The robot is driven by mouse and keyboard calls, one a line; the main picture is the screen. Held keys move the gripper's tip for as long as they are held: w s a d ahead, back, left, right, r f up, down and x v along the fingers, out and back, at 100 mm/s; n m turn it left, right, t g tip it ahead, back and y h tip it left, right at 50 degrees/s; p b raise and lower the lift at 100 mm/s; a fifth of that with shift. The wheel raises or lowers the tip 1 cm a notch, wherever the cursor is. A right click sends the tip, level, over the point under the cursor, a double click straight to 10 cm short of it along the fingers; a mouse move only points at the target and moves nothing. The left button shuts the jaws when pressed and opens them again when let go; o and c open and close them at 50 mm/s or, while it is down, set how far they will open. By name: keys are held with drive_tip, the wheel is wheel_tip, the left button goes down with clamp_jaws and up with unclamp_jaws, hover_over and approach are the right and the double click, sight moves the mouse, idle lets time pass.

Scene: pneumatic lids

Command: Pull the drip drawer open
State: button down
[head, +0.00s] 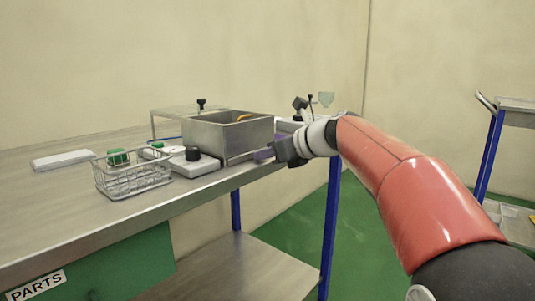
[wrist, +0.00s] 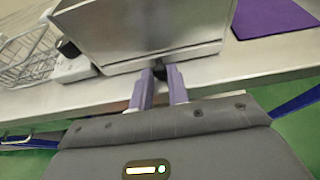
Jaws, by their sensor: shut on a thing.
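A grey metal box (head: 222,137) with an open top stands near the edge of the steel bench, and its front also fills the top of the wrist view (wrist: 145,28). The drip drawer appears to be the thin part (head: 238,158) low under the box; how far it stands out I cannot tell. My gripper (head: 264,154) is at the box's lower front, level with the bench edge. In the wrist view its two purple-grey fingers (wrist: 159,76) are on either side of a small dark knob (wrist: 159,71), shut on it. The fingers partly hide the knob.
A wire basket (head: 133,178) with a green-topped item and a pale block with a black knob (head: 194,162) stand left of the box. A purple mat (wrist: 275,17) lies right of it in the wrist view. The floor before the bench is clear.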

drive_tip(key=s+d, duration=0.7)
drive_tip(key=d, duration=0.2)
drive_tip(key=shift+d, duration=0.15)
drive_tip(key=shift+s, duration=0.1)
drive_tip(key=c, duration=1.4)
unclamp_jaws()
drive_tip(key=shift+o, duration=0.2)
drive_tip(key=v, duration=0.7)
drive_tip(key=shift+s+d+r+p, duration=0.2)
drive_tip(key=shift+d+p, duration=0.05)
drive_tip(key=shift+p, duration=0.15)
